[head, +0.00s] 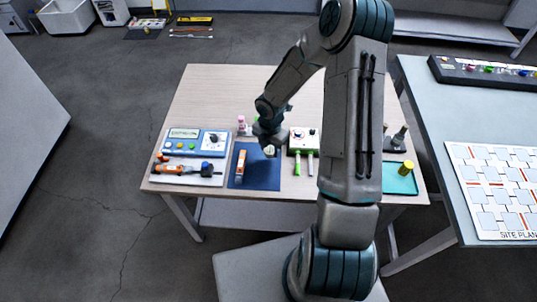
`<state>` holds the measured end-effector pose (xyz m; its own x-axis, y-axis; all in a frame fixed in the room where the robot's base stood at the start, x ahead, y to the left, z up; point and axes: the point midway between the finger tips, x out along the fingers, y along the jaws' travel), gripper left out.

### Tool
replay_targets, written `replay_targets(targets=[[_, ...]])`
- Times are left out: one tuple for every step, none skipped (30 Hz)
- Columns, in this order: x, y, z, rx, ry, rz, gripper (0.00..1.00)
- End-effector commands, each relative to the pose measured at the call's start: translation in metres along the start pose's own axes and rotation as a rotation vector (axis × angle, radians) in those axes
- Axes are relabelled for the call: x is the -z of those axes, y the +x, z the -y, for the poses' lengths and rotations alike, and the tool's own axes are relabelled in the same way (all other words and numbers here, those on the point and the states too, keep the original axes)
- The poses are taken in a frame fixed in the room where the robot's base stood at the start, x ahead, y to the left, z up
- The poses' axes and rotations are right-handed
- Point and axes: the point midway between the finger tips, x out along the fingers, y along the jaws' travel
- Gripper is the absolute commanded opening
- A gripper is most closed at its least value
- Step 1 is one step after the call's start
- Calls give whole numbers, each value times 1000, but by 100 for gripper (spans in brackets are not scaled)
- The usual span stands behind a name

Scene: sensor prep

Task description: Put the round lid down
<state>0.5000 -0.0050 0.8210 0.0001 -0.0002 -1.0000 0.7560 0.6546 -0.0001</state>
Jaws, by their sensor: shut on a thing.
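My gripper (268,140) is over the dark blue mat (262,178) on the wooden table, near the mat's upper right part. It is shut on a small pale round thing, seemingly the round lid (270,150), which shows just under the fingers. The lid is small and partly hidden by the gripper; I cannot tell whether it touches the mat. An orange and white item (241,167) lies on the left of the mat.
Left is a blue and white panel (180,142) with an orange tool (172,170) before it. Right of the mat stand a white and green box (303,136) and green-handled tools (297,166). A yellow cylinder (406,168) stands on a teal tray (398,186). The mat's front is clear.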

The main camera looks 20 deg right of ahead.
Motion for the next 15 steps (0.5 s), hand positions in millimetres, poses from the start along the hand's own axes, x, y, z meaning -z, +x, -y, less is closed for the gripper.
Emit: replay_targets(targets=[[2,2,-3,0,-2,0,26],[3,3,-4,0,-2,0,26],[3,4,-4,1,-1,0,26],[4,5,-4,1,0,0,26],[4,7,-5,1,0,0,26],[4,10,-4,2,1,0,26],[4,13,-4,3,1,-1,26],[5,17,-4,3,0,-2,26],[5,23,-4,3,-1,-2,26],[5,28,-4,4,-2,-2,26],[5,32,-4,4,-1,-3,26],[4,37,-4,3,0,-2,26],[4,40,-4,3,-1,-1,26],[4,43,-4,2,-1,-1,26],[4,44,-4,1,-1,0,26]])
